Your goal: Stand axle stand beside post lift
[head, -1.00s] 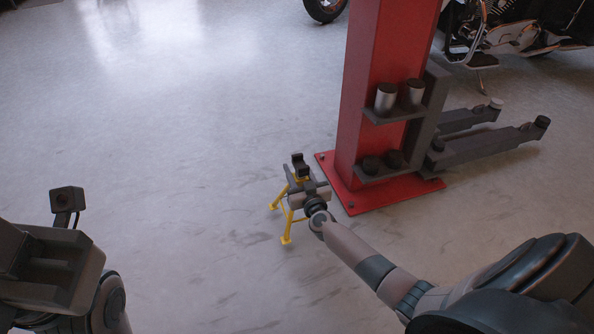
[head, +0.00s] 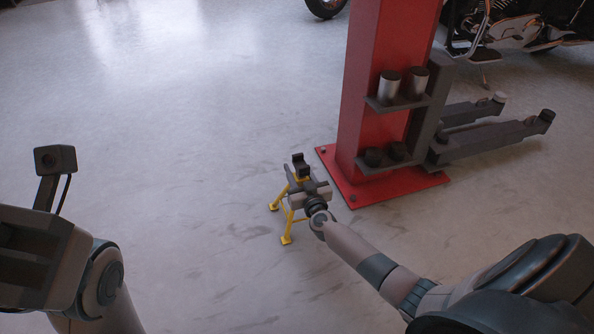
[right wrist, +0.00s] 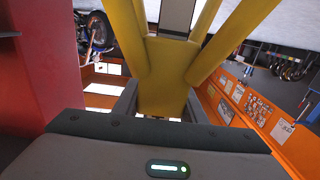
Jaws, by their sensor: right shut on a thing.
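The axle stand (head: 287,239) has yellow splayed legs and a dark saddle on top. It is upright in the head view, left of the red post lift (head: 380,90), with a gap to the lift's base plate. My right gripper (head: 303,187) is shut on its upper part. Its yellow body (right wrist: 163,78) fills the middle of the right wrist view, between the jaws. I cannot tell whether its feet touch the floor. My left gripper (head: 18,262) is at the lower left, far from the stand, its jaws cut off or unclear.
The post has shelves with metal adapters (head: 389,88) and two dark lift arms (head: 490,140) reaching right. A motorcycle (head: 515,28) stands at the upper right, and another's wheel (head: 325,6) shows at the top. The grey floor left of the stand is clear.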

